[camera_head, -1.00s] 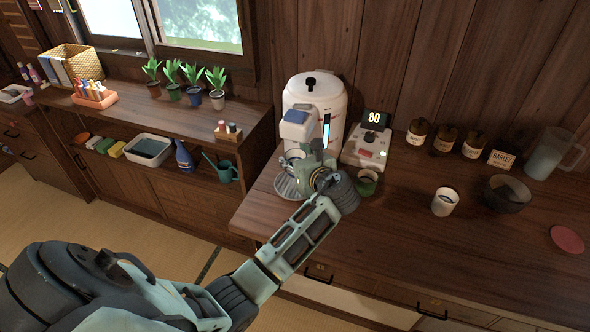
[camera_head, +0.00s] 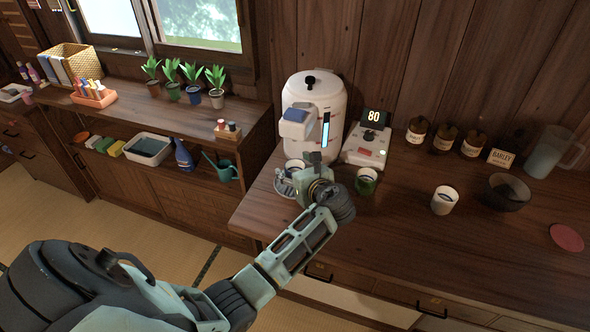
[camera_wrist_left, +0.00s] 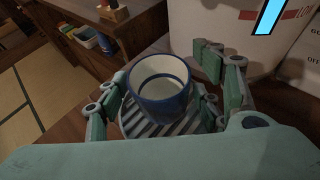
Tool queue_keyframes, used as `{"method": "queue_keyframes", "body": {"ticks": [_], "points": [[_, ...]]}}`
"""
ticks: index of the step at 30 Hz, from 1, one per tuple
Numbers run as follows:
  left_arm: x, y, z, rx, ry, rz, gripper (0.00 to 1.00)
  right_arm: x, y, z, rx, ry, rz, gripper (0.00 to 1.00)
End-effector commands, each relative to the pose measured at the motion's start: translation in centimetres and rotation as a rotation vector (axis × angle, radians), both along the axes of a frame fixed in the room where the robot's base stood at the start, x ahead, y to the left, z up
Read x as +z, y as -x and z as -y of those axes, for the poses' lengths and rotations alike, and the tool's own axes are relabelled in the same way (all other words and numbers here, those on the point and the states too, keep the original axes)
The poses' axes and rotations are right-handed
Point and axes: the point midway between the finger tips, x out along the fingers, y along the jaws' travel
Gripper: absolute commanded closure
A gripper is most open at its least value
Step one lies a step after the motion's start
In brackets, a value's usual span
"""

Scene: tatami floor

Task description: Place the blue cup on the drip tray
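The blue cup (camera_wrist_left: 160,92), with a pale inside, is upright on the slatted drip tray (camera_wrist_left: 133,126) in the left wrist view. In the head view the cup (camera_head: 294,165) shows partly behind my left gripper (camera_head: 297,176), below the dispenser's spout. My left gripper's fingers (camera_wrist_left: 160,88) stand apart on both sides of the cup, with tray slats visible beside it; the gripper looks open. The cup's base is hidden from the head view. The drip tray (camera_head: 284,188) is partly covered by the gripper. My right gripper is not in view.
The white dispenser (camera_head: 328,95) stands just behind the tray. A control box (camera_head: 367,146) reading 80 and a green cup (camera_head: 367,180) are to its right. A white cup (camera_head: 444,201) and dark bowl (camera_head: 506,193) stand farther right. The counter's front middle is clear.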

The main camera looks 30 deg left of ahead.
Motion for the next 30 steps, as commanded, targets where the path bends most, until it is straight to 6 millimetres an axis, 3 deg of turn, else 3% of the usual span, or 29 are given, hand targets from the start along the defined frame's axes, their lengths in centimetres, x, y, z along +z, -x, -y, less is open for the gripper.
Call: {"method": "queue_keyframes", "body": {"ticks": [11, 24, 30], "points": [[0.6, 0.4, 0.6, -0.001, 0.001, 0.001, 0.39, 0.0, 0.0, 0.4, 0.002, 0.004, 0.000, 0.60], [3.9, 4.7, 7.5, -0.001, 0.004, 0.002, 0.39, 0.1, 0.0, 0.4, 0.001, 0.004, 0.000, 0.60], [4.8, 5.8, 9.1, 0.001, 0.001, 0.002, 0.39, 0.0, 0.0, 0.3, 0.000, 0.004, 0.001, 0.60]]}}
